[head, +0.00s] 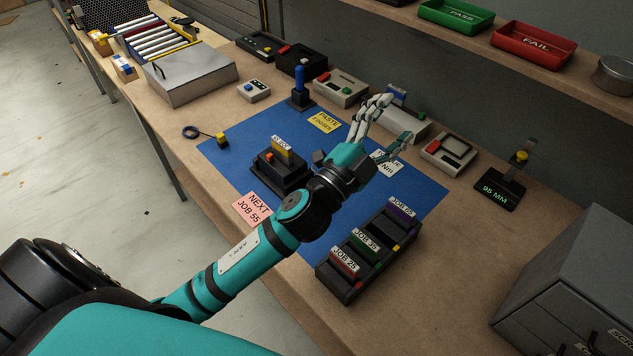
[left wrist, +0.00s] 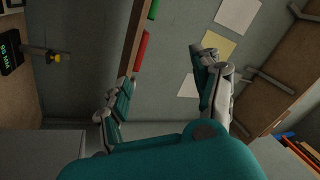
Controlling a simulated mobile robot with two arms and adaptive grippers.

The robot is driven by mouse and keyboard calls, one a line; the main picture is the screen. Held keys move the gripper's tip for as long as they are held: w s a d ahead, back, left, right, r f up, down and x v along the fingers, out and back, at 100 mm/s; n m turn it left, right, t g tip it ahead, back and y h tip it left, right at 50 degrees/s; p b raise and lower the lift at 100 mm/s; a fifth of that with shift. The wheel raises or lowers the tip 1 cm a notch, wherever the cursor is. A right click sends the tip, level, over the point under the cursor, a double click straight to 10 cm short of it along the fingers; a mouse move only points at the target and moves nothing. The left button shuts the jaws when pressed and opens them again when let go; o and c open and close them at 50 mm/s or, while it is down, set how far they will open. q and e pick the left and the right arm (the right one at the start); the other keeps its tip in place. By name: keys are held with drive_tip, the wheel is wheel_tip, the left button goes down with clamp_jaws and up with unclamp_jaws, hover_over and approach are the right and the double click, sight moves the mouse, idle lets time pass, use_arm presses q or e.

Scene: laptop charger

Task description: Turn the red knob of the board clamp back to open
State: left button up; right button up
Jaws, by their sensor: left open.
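A black board clamp (head: 284,178) stands on the blue mat (head: 226,150), with a small red knob (head: 268,154) and a yellow labelled piece on it. Whether the knob is turned open or closed is too small to tell. My left gripper (head: 398,117) is open and empty, above the mat's right part, right of the clamp and apart from it. In the left wrist view the gripper's two fingers (left wrist: 160,65) are spread, facing the wall and shelf. The clamp is not in that view. My right gripper is not in view.
A black rack (head: 330,283) with job-labelled slots stands at the mat's front right. Several small devices line the back, including a blue-handled one (head: 300,88). A 95 MM stand (head: 492,190) and grey cabinet (head: 575,290) stand right. A pink note (head: 254,208) lies before the clamp.

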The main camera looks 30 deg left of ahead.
use_arm(q)
drive_tip(key=s+d+r+m+g+h, duration=0.1)
drive_tip(key=d+r+m+g+h, duration=0.1)
drive_tip(key=d+m+g+h, duration=0.7)
drive_tip(key=s+d+r+m+g+h, duration=0.15)
drive_tip(key=d+m+g+h, duration=0.25)
drive_tip(key=m, duration=0.8)
wheel_tip(320, 180, down, 7)
drive_tip(key=m+g+y, duration=0.4)
drive_tip(key=m+g, duration=0.1)
drive_tip(key=m, duration=0.1)
drive_tip(key=w+a+f+m+g+y, duration=0.2)
drive_tip(key=a+f+y, duration=0.45)
drive_tip(key=a, duration=0.35)
drive_tip(key=w+a+r+n+y, duration=0.2)
drive_tip(key=a+y, duration=0.7)
drive_tip(key=a, duration=0.9)
drive_tip(key=shift+g, duration=0.3)
wheel_tip(320, 180, down, 16)
drive_tip(key=p, duration=0.3)
drive_tip(key=shift+s+d, duration=0.1)
drive_tip(key=shift+s, duration=0.05)
drive_tip(key=shift+f, duration=0.55)
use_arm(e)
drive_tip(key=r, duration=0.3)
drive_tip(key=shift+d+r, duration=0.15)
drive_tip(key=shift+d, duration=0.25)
